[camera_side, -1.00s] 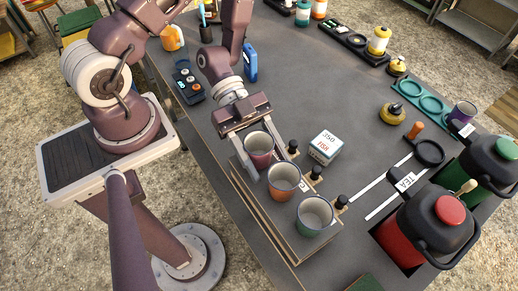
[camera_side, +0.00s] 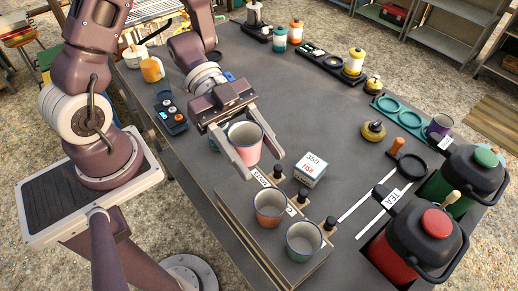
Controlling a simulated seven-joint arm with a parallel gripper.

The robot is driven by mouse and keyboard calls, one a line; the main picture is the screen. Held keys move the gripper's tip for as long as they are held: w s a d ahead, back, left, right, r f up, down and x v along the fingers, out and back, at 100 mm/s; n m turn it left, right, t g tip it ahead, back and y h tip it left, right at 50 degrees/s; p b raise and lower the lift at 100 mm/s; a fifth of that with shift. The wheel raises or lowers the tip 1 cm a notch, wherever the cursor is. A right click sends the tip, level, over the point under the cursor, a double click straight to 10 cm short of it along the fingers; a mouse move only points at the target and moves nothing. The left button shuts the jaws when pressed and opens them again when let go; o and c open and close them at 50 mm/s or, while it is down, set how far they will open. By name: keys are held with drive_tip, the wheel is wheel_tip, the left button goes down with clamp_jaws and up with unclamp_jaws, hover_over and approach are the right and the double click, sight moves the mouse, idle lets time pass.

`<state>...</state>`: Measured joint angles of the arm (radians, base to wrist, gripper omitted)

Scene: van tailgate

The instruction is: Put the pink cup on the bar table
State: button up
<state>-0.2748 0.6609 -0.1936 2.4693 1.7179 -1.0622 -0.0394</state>
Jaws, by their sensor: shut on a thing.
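The pink cup (camera_side: 248,154) is between the two fingers of my gripper (camera_side: 245,155), which is shut on it. The cup is upright, with its open mouth facing up. It is beyond the wooden rack (camera_side: 232,222), towards the top of the picture, and appears raised above the dark grey bar table (camera_side: 312,105). The exact gap under it cannot be told. An orange cup (camera_side: 268,210) and a green cup (camera_side: 304,242) stand in the rack. The rack's end nearest my gripper is empty, with a white label beside it.
A white box (camera_side: 310,169) lies right of the rack. Black-topped pegs line the rack's right edge. Red (camera_side: 395,250) and green (camera_side: 450,195) urns stand at the right. The table's middle, beyond the box, is clear.

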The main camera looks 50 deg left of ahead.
drive_tip(key=w+a+f+n+t, duration=0.2)
drive_tip(key=w+n+t, duration=0.2)
drive_tip(key=w, duration=0.6)
drive_tip(key=n+t+y, duration=0.8)
drive_tip(key=n, duration=0.2)
hover_over(299, 110)
wheel_tip(299, 110, down, 8)
wheel_tip(299, 110, down, 7)
drive_tip(key=shift+s+f, duration=0.1)
drive_tip(key=shift+f, duration=0.2)
drive_tip(key=o, duration=1.4)
drive_tip(key=shift+f, duration=0.1)
